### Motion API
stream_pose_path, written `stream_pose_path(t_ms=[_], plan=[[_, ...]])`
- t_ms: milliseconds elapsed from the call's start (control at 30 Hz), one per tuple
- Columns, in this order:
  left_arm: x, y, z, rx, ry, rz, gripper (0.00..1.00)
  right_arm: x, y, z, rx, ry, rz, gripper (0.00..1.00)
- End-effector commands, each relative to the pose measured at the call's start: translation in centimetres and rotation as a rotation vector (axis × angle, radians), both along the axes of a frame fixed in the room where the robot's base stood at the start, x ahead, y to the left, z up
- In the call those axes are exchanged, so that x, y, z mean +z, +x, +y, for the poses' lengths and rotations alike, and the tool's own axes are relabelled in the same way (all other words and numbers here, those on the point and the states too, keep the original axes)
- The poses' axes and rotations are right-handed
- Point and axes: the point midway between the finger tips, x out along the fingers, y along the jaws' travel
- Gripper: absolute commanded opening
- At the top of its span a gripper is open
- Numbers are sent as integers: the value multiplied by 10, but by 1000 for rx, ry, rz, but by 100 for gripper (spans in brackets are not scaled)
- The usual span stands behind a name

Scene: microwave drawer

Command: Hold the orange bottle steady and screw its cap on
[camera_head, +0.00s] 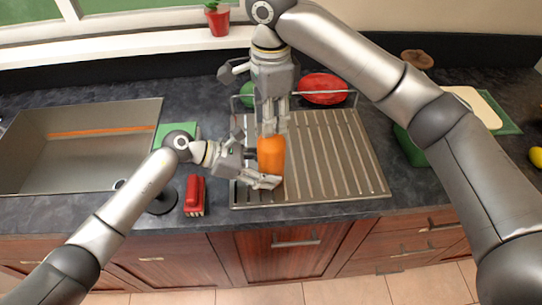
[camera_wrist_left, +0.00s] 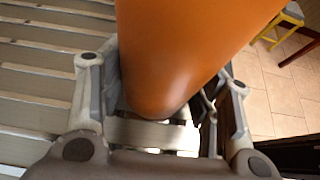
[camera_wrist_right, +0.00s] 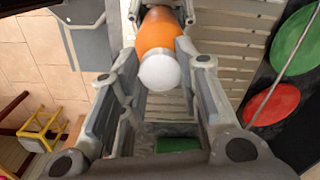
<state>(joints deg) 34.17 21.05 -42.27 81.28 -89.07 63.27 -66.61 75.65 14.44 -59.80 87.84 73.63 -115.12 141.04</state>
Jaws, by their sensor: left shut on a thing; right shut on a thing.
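The orange bottle (camera_head: 271,158) stands about upright on the ridged metal drainer (camera_head: 335,160). My left gripper (camera_head: 264,178) comes in from the left and is shut around the bottle's lower part. In the left wrist view the bottle (camera_wrist_left: 185,45) fills the space between the fingers. My right gripper (camera_head: 271,124) points down from above the bottle. In the right wrist view its fingers stand on both sides of the white cap (camera_wrist_right: 159,72), which sits at the top end of the bottle (camera_wrist_right: 158,30). The head view hides the cap behind the fingers. Whether it is threaded on cannot be told.
A sink (camera_head: 75,150) lies to the left, with a red brush (camera_head: 195,194) near the counter's front edge. A red plate (camera_head: 322,88) and a green one (camera_head: 248,92) stand behind the drainer. The drainer's right half is bare.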

Motion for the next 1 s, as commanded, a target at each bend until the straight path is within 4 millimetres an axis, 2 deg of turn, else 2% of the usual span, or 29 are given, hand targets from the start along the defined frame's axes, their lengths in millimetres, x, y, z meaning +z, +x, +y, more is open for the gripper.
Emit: stream_pose_path(t_ms=[167,500,800,833,933,1000], plan=[[-1,1,2,5,2,2,14,0,0,-1,-62,-3,2,2],[-1,2,2,7,2,2,14,0,-1,-1,-383,-3,3,2],[-1,2,2,8,2,2,14,0,-1,-1,-424,-4,4,2],[-1,2,2,8,3,2,14,0,-1,-1,-423,-4,4,33],[-1,2,2,7,2,3,14,0,-1,-1,-422,-3,3,46],[-1,2,2,7,2,2,14,0,-1,-1,-422,-3,3,49]])
